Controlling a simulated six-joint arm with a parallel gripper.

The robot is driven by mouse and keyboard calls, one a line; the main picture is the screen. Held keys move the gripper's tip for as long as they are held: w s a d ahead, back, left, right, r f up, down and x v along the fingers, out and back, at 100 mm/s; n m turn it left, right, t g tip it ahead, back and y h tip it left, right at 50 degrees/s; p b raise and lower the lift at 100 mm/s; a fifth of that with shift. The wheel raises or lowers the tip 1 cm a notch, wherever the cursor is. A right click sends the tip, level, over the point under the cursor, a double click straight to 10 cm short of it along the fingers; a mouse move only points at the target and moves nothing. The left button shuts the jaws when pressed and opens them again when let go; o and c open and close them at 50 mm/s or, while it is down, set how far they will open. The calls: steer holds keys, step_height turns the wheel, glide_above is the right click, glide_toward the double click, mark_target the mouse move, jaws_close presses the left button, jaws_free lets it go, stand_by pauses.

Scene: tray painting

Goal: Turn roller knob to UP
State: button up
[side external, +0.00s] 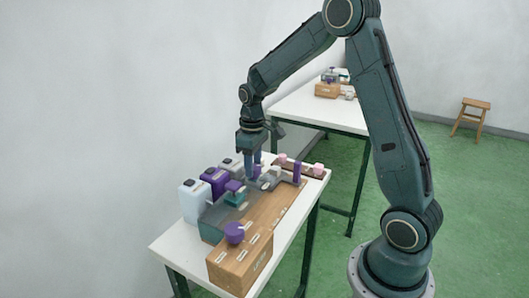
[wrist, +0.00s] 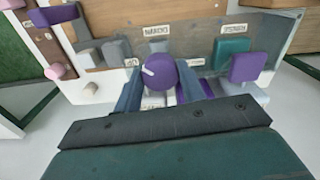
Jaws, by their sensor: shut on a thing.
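A round purple knob (wrist: 160,70) with a white pointer mark sits between my fingers in the wrist view. The mark is on the knob's left side, towards a small label (wrist: 131,62) that seems to read UP. My gripper (wrist: 160,84) is shut on this knob, one finger at each side. In the side view my gripper (side external: 254,172) points down at the far part of the long bench unit, and the knob is mostly hidden by the fingers. A label (wrist: 157,30) stands behind the knob, and another is partly hidden at its right.
A teal block with a purple top (side external: 235,192) stands near my gripper. Containers with dark caps, one of them white (side external: 194,203), line the left edge. Another purple knob (side external: 234,233) tops the wooden box (side external: 232,265) in front. Pink pegs (side external: 318,169) stand at the far end.

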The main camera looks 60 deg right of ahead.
steer(key=n, duration=0.3)
steer(key=shift+n, duration=0.4)
steer(key=shift+r+n, duration=0.1)
steer(key=shift+n, duration=1.9)
steer(key=o, duration=1)
step_height(320, 180, up, 14)
steer(key=shift+f, duration=0.1)
